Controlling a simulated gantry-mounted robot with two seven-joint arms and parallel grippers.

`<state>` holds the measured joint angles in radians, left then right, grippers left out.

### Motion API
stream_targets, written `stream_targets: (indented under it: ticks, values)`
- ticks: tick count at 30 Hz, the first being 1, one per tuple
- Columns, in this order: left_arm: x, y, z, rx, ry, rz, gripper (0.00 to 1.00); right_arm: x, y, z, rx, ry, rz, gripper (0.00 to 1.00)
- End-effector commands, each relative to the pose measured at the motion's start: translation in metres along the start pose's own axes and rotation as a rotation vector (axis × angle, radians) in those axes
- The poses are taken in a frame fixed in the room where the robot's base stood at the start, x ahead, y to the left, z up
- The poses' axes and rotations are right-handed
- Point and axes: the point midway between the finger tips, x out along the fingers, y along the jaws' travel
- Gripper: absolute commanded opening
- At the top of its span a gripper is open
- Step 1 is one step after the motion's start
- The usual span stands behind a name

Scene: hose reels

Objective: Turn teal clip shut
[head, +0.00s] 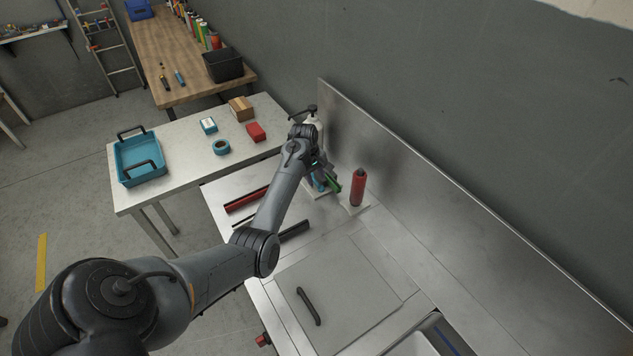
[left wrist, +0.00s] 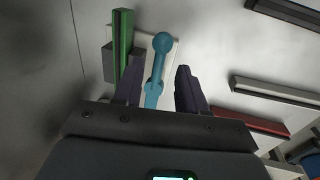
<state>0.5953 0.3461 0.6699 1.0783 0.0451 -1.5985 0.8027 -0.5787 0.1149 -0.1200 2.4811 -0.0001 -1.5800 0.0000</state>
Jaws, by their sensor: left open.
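The teal clip (left wrist: 158,62) is a thin lever with a round knob at its end, seen in the left wrist view. It stands over a pale base plate (left wrist: 170,50). My left gripper (left wrist: 160,66) is open, with one dark finger on each side of the clip. A gap shows between the clip and the right finger; whether the left finger touches it I cannot tell. In the head view my left gripper (head: 321,170) reaches the back of the metal bench, and a bit of teal (head: 318,185) shows under it, mostly hidden. My right gripper is not in view.
A green bar (left wrist: 122,42) stands close beside the left finger. A red cylinder (head: 358,188) stands upright just right of the gripper, near the metal backsplash (head: 430,190). A red-topped rail (head: 247,199) lies to the left. The bench front with a dark handle (head: 308,306) is clear.

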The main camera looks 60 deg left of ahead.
Motion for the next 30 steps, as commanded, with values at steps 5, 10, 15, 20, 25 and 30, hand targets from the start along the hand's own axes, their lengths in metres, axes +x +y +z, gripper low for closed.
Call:
stream_targets:
  ticks: [5, 10, 15, 20, 25, 30]
  values:
    - [0.02, 0.0, 0.0, 0.001, 0.0, 0.0, 0.41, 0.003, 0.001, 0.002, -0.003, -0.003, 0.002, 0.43]
    - [0.028, 0.0, 0.0, 0.0, 0.001, 0.001, 0.41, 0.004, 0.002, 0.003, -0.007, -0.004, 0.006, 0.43]
    - [0.029, 0.0, 0.0, 0.0, 0.001, 0.001, 0.41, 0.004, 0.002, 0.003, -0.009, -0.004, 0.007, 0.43]
    - [0.029, 0.0, 0.0, 0.0, 0.001, 0.001, 0.36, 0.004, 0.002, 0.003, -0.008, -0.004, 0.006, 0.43]
    - [0.029, 0.0, 0.0, 0.0, 0.001, 0.001, 0.1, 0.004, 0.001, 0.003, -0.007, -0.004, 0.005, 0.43]
    - [0.029, 0.0, 0.0, 0.0, 0.001, 0.001, 0.0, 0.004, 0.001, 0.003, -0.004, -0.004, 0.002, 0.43]
